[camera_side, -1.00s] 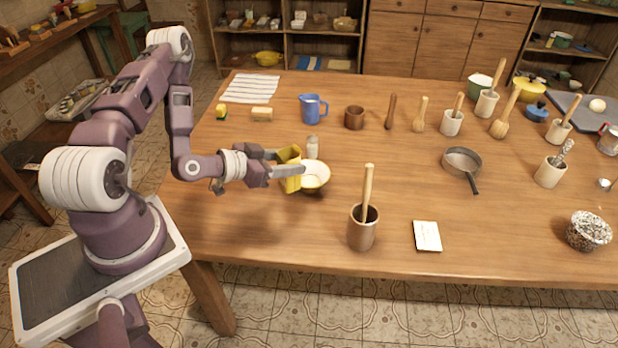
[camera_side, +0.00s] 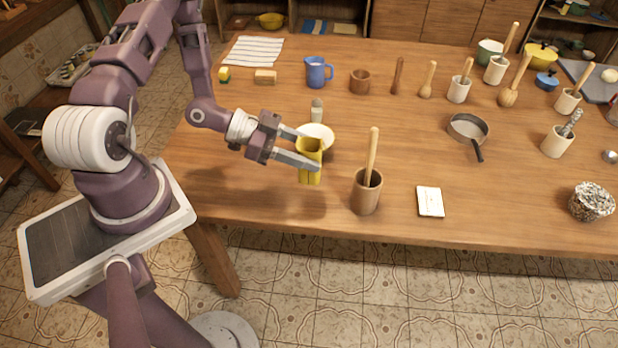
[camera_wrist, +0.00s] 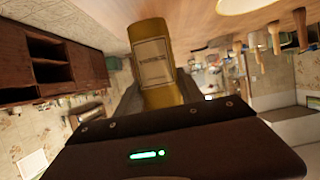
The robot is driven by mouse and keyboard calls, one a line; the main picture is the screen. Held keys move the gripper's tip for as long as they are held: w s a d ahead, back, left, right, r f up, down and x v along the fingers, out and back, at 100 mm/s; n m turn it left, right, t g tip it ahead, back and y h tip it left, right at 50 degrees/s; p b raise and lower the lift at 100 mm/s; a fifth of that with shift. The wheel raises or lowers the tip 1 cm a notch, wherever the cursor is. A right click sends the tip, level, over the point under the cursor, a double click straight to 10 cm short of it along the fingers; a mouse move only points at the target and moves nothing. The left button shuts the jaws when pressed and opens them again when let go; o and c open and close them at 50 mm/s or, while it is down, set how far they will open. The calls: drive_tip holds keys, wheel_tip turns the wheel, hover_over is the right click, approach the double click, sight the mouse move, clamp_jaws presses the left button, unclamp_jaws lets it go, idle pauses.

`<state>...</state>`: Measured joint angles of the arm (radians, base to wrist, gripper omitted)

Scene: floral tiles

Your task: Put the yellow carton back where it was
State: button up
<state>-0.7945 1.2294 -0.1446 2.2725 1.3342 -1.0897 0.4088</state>
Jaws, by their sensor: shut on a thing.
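The yellow carton (camera_side: 311,166) is upright between the fingers of my gripper (camera_side: 306,155) in the side view. It is in front of a pale bowl (camera_side: 318,132), which it partly hides. I cannot tell whether its base touches the table. In the wrist view the carton (camera_wrist: 151,60) shows a pale label and sits between my fingers. My gripper is shut on it.
On the wooden table (camera_side: 260,200), a brown crock (camera_side: 366,196) with a wooden handle stands just right of the carton. A small jar (camera_side: 317,110) is behind the bowl. A white card (camera_side: 430,202) lies further right. The front left of the table is clear.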

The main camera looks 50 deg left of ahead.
wheel_tip(320, 180, down, 6)
drive_tip(key=shift+r, duration=0.2)
drive_tip(key=shift+f, duration=0.15)
drive_tip(key=o, duration=1.3)
drive_tip(key=shift+c, duration=0.2)
